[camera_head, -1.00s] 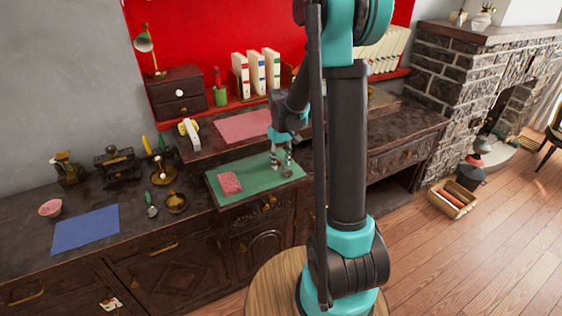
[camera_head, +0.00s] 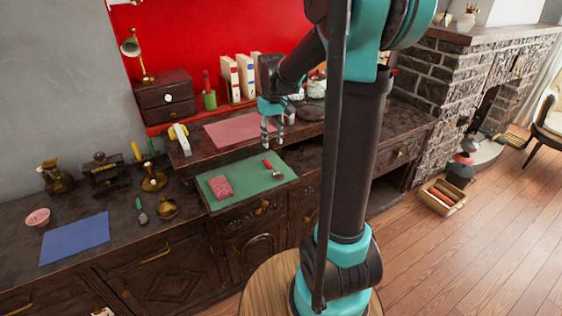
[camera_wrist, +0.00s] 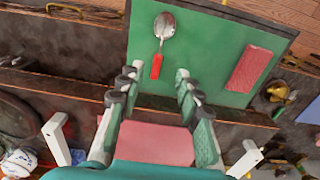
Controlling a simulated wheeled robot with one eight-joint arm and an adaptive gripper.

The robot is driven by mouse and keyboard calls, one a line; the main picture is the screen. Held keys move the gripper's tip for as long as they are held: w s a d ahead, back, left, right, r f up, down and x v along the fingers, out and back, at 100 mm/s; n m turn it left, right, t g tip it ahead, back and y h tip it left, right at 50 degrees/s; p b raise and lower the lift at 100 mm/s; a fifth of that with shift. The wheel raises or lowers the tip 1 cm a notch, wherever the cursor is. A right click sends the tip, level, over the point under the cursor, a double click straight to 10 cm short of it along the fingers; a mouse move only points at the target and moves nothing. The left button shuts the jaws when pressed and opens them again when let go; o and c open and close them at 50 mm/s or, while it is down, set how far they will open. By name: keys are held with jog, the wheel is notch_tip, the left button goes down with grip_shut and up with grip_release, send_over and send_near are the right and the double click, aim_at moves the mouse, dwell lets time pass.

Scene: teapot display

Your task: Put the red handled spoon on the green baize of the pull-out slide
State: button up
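The red handled spoon (camera_wrist: 163,45) lies on the green baize (camera_wrist: 208,65) of the pull-out slide, its red handle toward my gripper in the wrist view. In the head view the spoon (camera_head: 271,168) is at the right part of the green baize (camera_head: 235,187). My gripper (camera_head: 272,140) is above the slide's back edge, apart from the spoon. In the wrist view the fingers of my gripper (camera_wrist: 158,90) stand apart with nothing between them.
A pink block (camera_head: 220,187) lies on the baize left of the spoon. A pink mat (camera_head: 240,129) lies on the raised shelf behind. A blue mat (camera_head: 75,239), a green handled tool (camera_head: 141,213) and brass pieces are at left. A lamp (camera_head: 133,50) stands at the back.

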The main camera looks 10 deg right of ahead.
jog(key=s+d+f+m+t, duration=0.1)
jog(key=s+f, duration=0.4)
jog(key=s, duration=0.5)
jog(key=s+d+f+m+t, duration=0.2)
jog(key=s+f, duration=0.3)
jog(key=s, duration=0.6)
jog(key=shift+d+f+t, duration=0.2)
jog(key=shift+d+t, duration=0.2)
jog(key=shift+t, duration=0.1)
